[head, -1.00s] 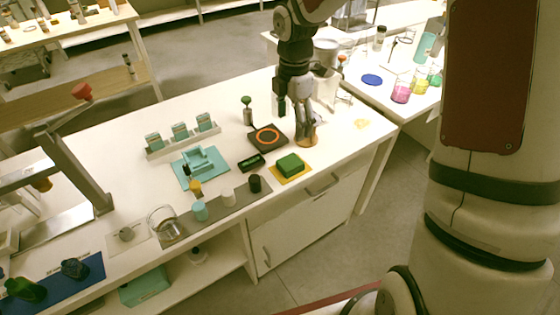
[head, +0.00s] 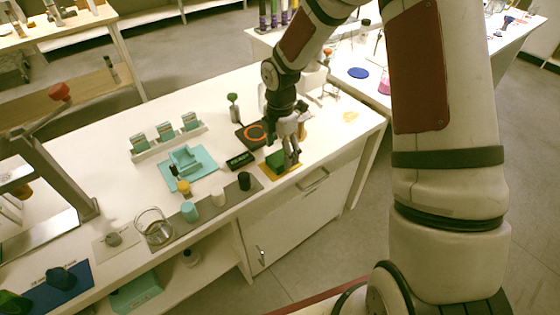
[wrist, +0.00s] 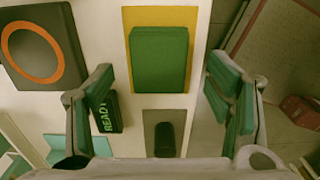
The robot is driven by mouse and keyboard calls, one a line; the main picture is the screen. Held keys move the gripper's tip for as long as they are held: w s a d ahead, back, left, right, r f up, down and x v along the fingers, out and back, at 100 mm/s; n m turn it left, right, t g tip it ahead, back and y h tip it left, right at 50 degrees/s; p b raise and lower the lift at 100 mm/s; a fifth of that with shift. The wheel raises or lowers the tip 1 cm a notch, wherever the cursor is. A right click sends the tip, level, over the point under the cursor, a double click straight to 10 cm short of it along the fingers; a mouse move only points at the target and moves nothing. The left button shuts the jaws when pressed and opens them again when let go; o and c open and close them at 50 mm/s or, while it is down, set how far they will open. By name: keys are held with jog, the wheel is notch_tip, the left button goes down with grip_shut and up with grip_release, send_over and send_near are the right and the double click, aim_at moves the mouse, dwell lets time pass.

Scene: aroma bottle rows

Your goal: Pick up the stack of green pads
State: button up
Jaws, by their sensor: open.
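The stack of green pads (wrist: 159,59) lies on a yellow mat (wrist: 158,17) in the wrist view, centred between my open fingers. In the head view the green stack (head: 273,159) is partly hidden behind my gripper (head: 291,158), and the yellow mat (head: 281,174) shows around it. My gripper (wrist: 165,105) is open and empty, with one finger to each side of the stack and apart from it. How far above the stack it is I cannot tell exactly.
A black box reading READY (wrist: 107,113) sits close to the left finger. A black cup (head: 244,181) stands on the grey strip in front. A black plate with an orange ring (head: 254,134) lies behind. The table edge is close on the right.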

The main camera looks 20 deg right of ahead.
notch_tip(320, 180, down, 2)
jog(key=shift+f, duration=0.1)
jog(key=c, duration=1.2)
jog(key=shift+c, duration=0.2)
jog(key=shift+r, duration=0.5)
jog(key=r, duration=0.3)
jog(key=shift+s, duration=0.2)
jog(key=s+d+r+p, duration=0.1)
jog(key=s+d+p, duration=0.1)
jog(key=s, duration=1.3)
jog(key=shift+s+d, duration=0.2)
jog(key=shift+d, duration=0.3)
